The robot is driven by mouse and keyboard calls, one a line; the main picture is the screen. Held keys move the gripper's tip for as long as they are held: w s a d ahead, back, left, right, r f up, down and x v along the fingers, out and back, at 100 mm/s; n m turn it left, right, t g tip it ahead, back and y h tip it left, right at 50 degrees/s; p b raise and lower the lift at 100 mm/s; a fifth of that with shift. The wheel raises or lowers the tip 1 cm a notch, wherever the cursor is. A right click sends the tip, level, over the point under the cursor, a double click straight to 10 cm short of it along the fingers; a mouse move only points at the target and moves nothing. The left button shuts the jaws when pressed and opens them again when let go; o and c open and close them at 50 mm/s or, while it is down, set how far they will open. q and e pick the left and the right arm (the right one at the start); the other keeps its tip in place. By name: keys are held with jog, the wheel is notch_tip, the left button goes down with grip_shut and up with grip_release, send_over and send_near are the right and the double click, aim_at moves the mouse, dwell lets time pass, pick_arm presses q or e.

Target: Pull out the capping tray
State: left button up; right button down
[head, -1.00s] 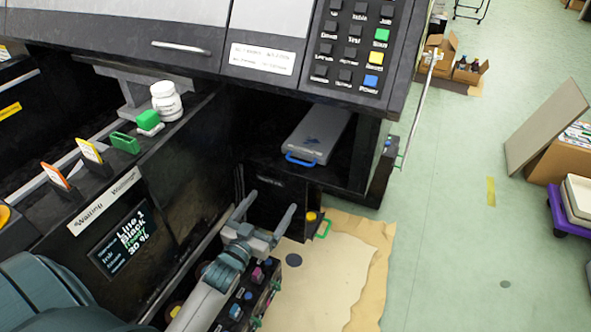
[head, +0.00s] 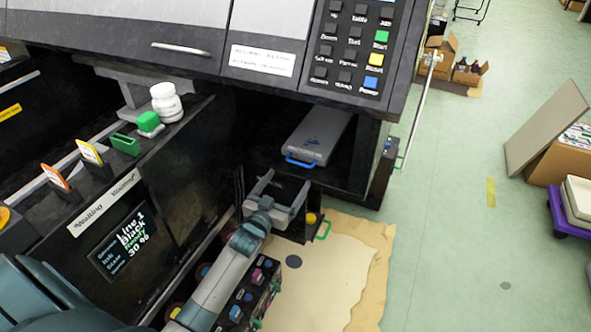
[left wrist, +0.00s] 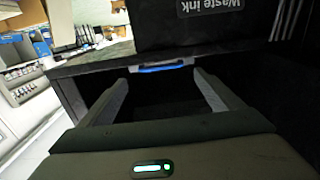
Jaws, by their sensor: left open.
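The capping tray (head: 318,136) is a flat grey slab with a blue handle at its front edge. It lies in the dark open bay of the printer in the head view. Its blue handle (left wrist: 162,68) shows in the left wrist view, beyond and between my fingertips. My left gripper (head: 284,184) is open and empty, just in front of and below the handle, apart from it. In the left wrist view the open fingers (left wrist: 160,82) point toward the handle. Most of the tray is hidden there. My right gripper is in neither view.
A dark box marked Waste ink (left wrist: 200,20) shows in the left wrist view. The printer's button panel (head: 350,45) overhangs the bay. A white bottle (head: 166,101) stands on the ledge at left. Several ink units (head: 250,288) sit below my arm.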

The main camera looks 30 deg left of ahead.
aim_at(298, 165)
pick_arm(q)
jog(key=w, duration=0.5)
jog(key=shift+w+a, duration=0.15)
jog(key=shift+w, duration=0.85)
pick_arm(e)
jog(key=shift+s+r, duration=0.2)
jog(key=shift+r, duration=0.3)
pick_arm(q)
jog(key=shift+c, duration=0.6)
